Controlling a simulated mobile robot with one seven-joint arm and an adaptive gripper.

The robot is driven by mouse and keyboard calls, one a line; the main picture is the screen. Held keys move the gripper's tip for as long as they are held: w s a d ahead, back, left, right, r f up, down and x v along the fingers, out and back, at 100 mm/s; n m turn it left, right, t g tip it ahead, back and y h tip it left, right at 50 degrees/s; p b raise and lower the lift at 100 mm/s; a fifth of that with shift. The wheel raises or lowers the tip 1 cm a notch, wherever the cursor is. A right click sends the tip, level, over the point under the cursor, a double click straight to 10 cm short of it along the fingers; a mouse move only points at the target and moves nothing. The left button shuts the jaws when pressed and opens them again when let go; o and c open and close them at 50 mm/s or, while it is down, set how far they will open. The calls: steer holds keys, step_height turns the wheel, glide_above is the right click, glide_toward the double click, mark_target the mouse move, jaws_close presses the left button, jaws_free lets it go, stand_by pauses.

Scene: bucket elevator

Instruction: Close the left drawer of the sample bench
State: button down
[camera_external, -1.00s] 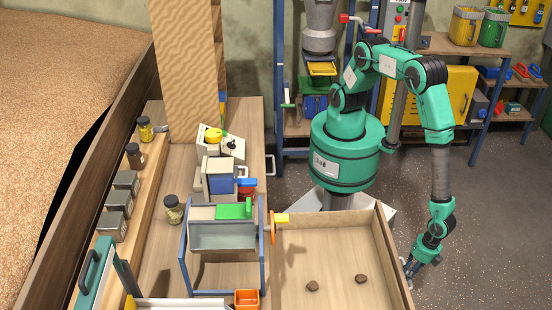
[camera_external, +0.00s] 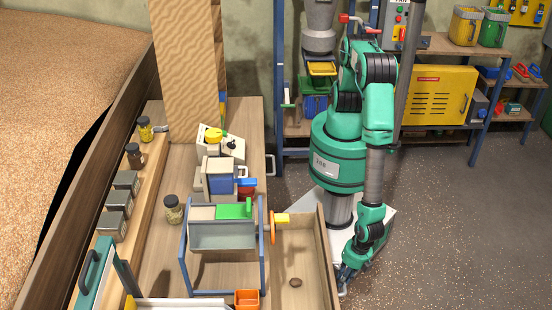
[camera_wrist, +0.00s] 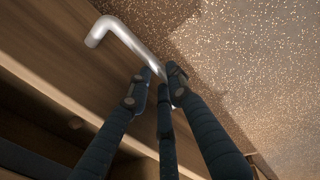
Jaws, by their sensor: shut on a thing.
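The pulled-out drawer (camera_external: 297,262) of the sample bench (camera_external: 160,258) is partly open, and its front panel (camera_external: 327,255) faces right. My gripper (camera_external: 344,284) is at the outer face of the drawer front, low in the external view. In the wrist view my gripper's dark fingers (camera_wrist: 162,90) are shut on the silver bar handle (camera_wrist: 128,38) of the wooden drawer front. The exact contact is partly hidden by the fingers.
A bench-top crank device (camera_external: 222,232) stands beside the drawer, its orange wheel (camera_external: 272,227) and yellow knob (camera_external: 282,218) reaching over the drawer's edge. Speckled floor (camera_external: 440,240) to the right is free. A second handle (camera_external: 271,165) shows farther back on the bench.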

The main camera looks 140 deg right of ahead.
steer(key=w+d+p, duration=0.1)
steer(key=w+d, duration=1.6)
steer(key=c, duration=1.6)
jaws_free()
steer(key=shift+d, duration=0.1)
steer(key=shift+o, duration=0.2)
steer(key=shift+s+a+r, duration=0.1)
steer(key=shift+a+r, duration=0.15)
steer(key=shift+r, duration=0.45)
step_height(320, 180, up, 10)
steer(key=s+a, duration=0.1)
steer(key=shift+s+a+r, duration=0.15)
steer(key=shift+s+r, duration=0.05)
steer(key=shift+s, duration=0.05)
